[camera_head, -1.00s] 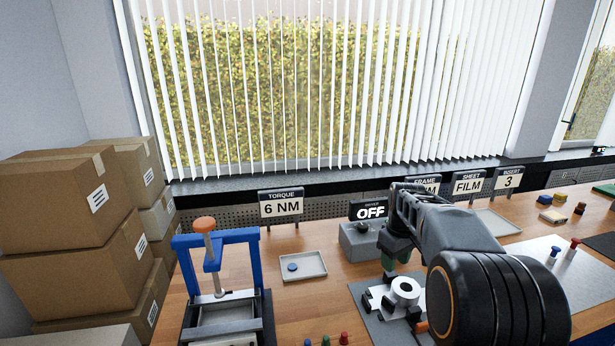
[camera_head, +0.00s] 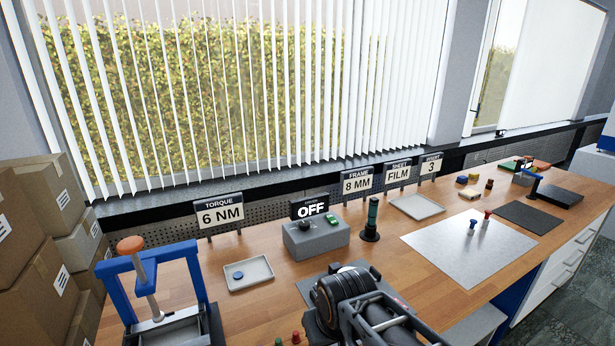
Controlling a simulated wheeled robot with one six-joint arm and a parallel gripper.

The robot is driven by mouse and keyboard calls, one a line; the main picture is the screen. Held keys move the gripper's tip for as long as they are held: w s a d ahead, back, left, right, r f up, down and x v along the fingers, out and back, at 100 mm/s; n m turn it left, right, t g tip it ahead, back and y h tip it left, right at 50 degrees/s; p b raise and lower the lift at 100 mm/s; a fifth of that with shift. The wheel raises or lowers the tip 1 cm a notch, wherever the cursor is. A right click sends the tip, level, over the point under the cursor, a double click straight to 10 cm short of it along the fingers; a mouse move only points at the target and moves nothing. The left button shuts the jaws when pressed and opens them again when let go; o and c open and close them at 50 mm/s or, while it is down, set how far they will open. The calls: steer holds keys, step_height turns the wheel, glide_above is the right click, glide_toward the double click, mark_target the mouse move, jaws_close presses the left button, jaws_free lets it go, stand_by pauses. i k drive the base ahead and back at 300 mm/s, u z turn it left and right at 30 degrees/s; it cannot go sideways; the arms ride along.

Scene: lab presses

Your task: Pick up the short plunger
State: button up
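Two small plunger-like pieces stand upright on the pale grey sheet (camera_head: 440,250) on the right side of the bench. One has a blue top (camera_head: 472,225) and the other, just behind and to its right, has a red top (camera_head: 487,216). They look close in size, and I cannot tell which is the short plunger. My dark arm is folded at the bottom centre, well left of and nearer than both pieces. Its end runs towards the bottom edge; I cannot make out the fingertips or whether they hold anything.
A blue-framed press (camera_head: 158,283) stands at the left, with a small tray (camera_head: 262,281) beside it. A grey switch box (camera_head: 316,238), a dark green-topped post (camera_head: 372,220) and an empty tray (camera_head: 418,205) line the back. A dark mat (camera_head: 530,217) lies right of the sheet.

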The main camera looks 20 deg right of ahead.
mark_target(470, 229)
steer(key=k, duration=0.95)
steer(key=u, duration=1.05)
steer(key=i, duration=0.75)
steer(key=z, duration=2.75)
steer(key=i, duration=0.5)
steer(key=z, duration=0.05)
